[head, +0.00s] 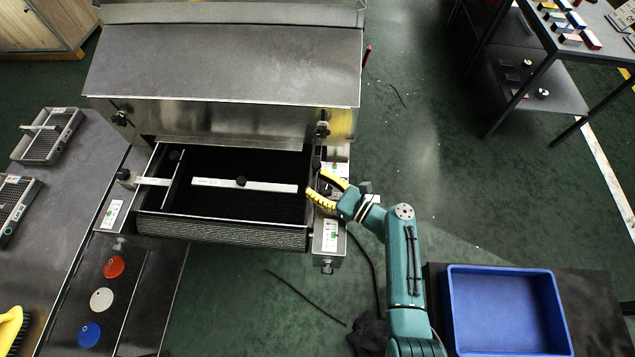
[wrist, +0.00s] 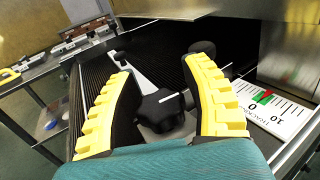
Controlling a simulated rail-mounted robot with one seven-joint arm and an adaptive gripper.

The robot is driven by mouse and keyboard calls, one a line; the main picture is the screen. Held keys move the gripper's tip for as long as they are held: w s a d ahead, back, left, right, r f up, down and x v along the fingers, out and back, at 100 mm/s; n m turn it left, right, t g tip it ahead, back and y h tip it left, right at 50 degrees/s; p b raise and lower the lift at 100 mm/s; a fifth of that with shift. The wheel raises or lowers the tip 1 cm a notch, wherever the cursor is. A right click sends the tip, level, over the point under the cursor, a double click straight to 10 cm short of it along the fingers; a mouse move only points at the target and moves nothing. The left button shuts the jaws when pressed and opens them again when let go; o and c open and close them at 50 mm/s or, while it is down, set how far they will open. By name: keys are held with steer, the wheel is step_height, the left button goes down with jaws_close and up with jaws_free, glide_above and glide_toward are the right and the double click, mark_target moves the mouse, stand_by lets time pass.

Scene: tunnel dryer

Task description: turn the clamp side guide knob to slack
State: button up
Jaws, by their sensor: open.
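A black star-shaped knob (wrist: 160,110) with a white line across its top shows in the wrist view. It sits near the end of a white guide bar (wrist: 131,72) over the dark belt. My gripper (wrist: 158,72) is open, with one yellow finger on each side of the knob; I cannot tell whether either finger touches it. In the head view my gripper (head: 318,188) is at the right edge of the belt, by the right end of the guide bar (head: 265,186), and hides this knob there.
A second black knob (wrist: 205,48) stands just beyond the right finger. A tracking scale (wrist: 262,103) with green and red marks lies to the right. The dryer hood (head: 225,65) rises behind the belt. A blue bin (head: 505,310) stands at lower right.

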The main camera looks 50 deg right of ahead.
steer(key=shift+s, duration=0.1)
steer(key=s+d, duration=0.2)
steer(key=s, duration=0.9)
steer(key=shift+s, duration=0.4)
